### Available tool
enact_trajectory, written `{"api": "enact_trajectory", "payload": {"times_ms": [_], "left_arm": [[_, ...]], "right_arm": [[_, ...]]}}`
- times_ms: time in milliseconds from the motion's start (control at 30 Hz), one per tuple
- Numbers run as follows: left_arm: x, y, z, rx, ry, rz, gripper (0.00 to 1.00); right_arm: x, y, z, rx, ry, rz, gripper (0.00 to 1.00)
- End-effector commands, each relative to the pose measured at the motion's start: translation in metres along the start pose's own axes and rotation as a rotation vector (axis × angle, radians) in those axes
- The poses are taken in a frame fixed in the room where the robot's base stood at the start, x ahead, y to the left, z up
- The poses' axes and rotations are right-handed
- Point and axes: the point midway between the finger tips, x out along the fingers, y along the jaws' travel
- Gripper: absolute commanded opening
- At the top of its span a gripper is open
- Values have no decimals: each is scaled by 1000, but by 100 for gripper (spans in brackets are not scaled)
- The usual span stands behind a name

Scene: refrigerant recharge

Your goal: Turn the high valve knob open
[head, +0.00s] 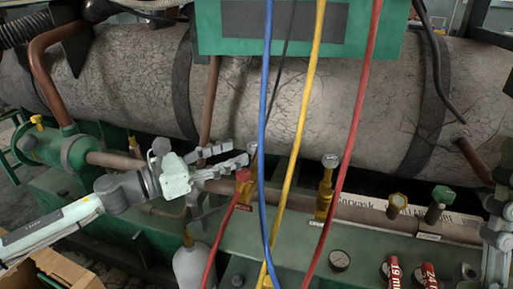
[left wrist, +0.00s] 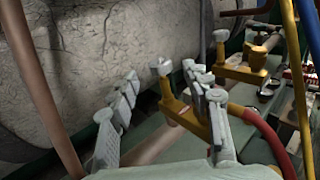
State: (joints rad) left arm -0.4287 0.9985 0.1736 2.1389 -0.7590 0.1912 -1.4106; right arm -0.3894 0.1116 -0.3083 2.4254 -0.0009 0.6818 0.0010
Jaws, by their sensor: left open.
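My left gripper (head: 238,154) is open, its fingers reaching right toward a brass valve with a red hose, taken as the high valve. In the left wrist view the valve's grey knob (left wrist: 160,66) and brass body (left wrist: 176,106) show between the two spread fingers (left wrist: 165,98). I cannot tell whether a finger touches the knob. In the head view the fingers largely hide this valve; its red fitting (head: 243,175) shows just below them. My right gripper (head: 497,235) is partly cut off at the right edge; its opening cannot be made out.
Blue (head: 265,120), yellow (head: 305,110) and red (head: 357,110) hoses hang in front. A second brass valve (head: 325,190) stands to the right. Behind is a large cracked grey tank (head: 120,90). A gauge (head: 340,260) and red-handled tools (head: 392,272) sit at the front.

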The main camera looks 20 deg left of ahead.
Motion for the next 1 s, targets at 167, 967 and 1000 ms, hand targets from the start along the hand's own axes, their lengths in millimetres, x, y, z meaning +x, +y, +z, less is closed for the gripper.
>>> {"api": "enact_trajectory", "payload": {"times_ms": [167,967,1000], "left_arm": [[24,1,2,3,-3,0,48],[66,1,0,-2,1,3,48],[66,1,0,-2,1,3,45]], "right_arm": [[-1,0,-4,-1,22,0,40],[2,0,7,2,-41,2,40],[2,0,7,2,-40,2,40]]}}
